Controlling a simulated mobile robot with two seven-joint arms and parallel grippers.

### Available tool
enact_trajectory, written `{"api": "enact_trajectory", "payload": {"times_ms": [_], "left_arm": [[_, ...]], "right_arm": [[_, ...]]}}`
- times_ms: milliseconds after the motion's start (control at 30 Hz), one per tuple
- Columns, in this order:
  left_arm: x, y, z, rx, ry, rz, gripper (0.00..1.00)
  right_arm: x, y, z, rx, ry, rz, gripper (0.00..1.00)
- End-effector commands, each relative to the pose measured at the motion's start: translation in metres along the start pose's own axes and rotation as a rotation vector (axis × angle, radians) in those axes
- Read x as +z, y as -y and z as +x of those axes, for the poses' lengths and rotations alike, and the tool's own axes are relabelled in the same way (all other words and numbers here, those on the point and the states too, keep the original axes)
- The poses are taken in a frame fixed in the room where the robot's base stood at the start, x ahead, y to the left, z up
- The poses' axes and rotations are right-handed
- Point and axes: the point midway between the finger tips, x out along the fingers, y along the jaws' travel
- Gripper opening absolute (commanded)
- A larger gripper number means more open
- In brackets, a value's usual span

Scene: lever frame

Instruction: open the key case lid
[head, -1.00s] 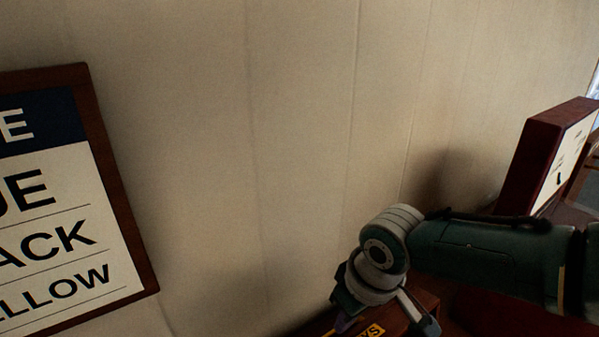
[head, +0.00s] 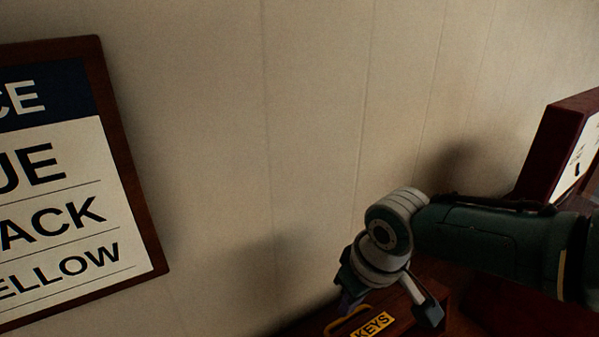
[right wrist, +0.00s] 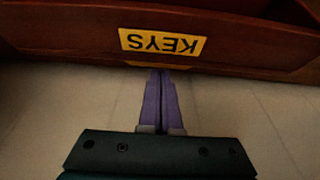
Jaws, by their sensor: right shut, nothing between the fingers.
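The key case (head: 400,318) is red-brown wood, low in the head view and cut off by the bottom edge. Its yellow KEYS label (head: 372,324) shows, with a yellow handle (head: 346,320) beside it. In the right wrist view the label (right wrist: 162,42) appears upside down on the wooden panel (right wrist: 60,35), with a dark yellow strip (right wrist: 160,65) below it. My right gripper (right wrist: 161,74) has purple fingers, shut and empty, with tips at or very near this strip. I cannot tell whether they touch. The lid's state is unclear. My left gripper is not in view.
A framed sign (head: 60,190) hangs on the pale panelled wall (head: 270,130) at left. A dark red box-shaped thing with a light face (head: 562,140) stands at the right. The wall between them is bare.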

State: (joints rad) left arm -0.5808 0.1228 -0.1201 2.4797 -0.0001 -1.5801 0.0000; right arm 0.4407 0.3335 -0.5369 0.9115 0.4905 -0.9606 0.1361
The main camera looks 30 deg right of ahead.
Motion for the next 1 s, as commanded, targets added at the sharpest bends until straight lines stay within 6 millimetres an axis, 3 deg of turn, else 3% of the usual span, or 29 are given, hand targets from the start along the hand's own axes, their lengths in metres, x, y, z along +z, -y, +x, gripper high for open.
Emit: {"api": "enact_trajectory", "payload": {"times_ms": [233,600,900,1000], "left_arm": [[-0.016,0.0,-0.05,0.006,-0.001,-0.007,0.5],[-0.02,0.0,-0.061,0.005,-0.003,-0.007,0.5],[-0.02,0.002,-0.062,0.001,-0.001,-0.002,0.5],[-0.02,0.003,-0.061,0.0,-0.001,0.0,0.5]], "right_arm": [[-0.011,-0.001,-0.049,0.0,0.0,0.001,0.0],[-0.033,-0.002,-0.115,0.0,-0.004,0.0,0.0],[-0.036,-0.001,-0.13,-0.001,0.001,0.0,0.0],[-0.027,0.011,-0.129,-0.015,0.002,-0.025,0.0]]}}
